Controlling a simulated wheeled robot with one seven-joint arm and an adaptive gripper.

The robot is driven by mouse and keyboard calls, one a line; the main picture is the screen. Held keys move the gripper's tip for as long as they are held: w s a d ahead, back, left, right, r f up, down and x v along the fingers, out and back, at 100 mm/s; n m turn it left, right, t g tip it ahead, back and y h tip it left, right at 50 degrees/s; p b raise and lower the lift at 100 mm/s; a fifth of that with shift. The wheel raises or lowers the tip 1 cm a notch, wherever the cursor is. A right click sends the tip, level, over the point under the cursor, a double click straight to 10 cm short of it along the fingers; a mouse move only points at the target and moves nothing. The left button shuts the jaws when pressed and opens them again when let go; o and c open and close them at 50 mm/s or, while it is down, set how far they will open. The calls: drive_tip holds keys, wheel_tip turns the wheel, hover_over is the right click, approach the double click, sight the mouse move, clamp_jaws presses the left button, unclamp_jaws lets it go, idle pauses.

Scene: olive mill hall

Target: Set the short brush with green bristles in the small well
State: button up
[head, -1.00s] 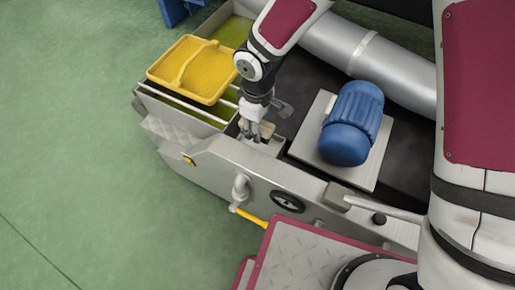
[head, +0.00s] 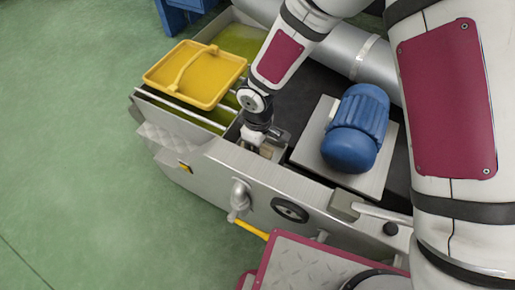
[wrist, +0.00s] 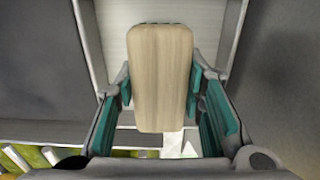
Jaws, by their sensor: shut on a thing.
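The brush (wrist: 160,75) shows its pale wooden back in the wrist view, between my gripper's teal-padded fingers. The well's pale walls (wrist: 112,40) surround the brush in the wrist view. Whether the brush touches the floor is hidden.
A yellow basket (head: 190,88) rests over a larger trough with greenish liquid (head: 240,40), left of the well. A blue motor (head: 355,130) on a pale plate stands to the right. A valve with a yellow handle (head: 250,229) sticks out of the front.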

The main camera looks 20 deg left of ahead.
drive_tip(key=shift+f, duration=0.15)
drive_tip(key=o, duration=1.2)
wheel_tip(320, 180, up, 12)
drive_tip(key=p, duration=0.5)
drive_tip(key=shift+r, duration=0.2)
